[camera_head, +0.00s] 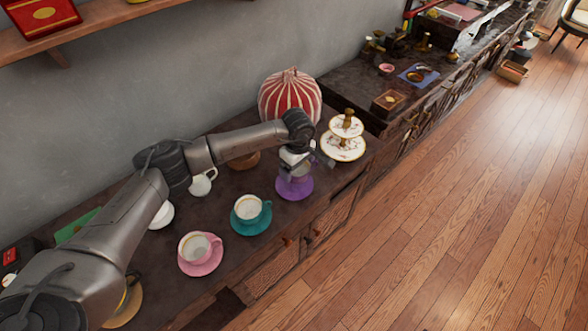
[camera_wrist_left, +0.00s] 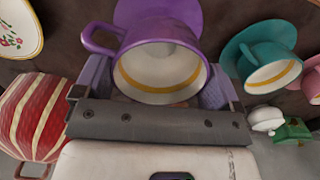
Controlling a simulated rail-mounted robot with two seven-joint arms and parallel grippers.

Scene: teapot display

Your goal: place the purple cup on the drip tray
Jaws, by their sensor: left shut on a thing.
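My left gripper (camera_head: 298,160) is over the far end of the dark counter. In the wrist view the fingers of the left gripper (camera_wrist_left: 155,90) are shut on the purple cup (camera_wrist_left: 160,48), one on each side, with its handle to the left and a gold band inside. In the head view the gripper mostly hides the cup. A purple saucer (camera_head: 294,193) lies at the gripper; it also shows behind the cup in the wrist view (camera_wrist_left: 150,8). I cannot tell whether the cup touches it. I cannot make out a drip tray for sure. My right gripper is not in view.
A teal cup (camera_head: 247,207) and a pink cup (camera_head: 195,245) stand on saucers nearby. A white pitcher (camera_head: 202,183), a red-striped jar (camera_head: 290,97) and a tiered stand (camera_head: 343,148) are close to the arm. Open floor (camera_head: 430,230) lies right of the counter.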

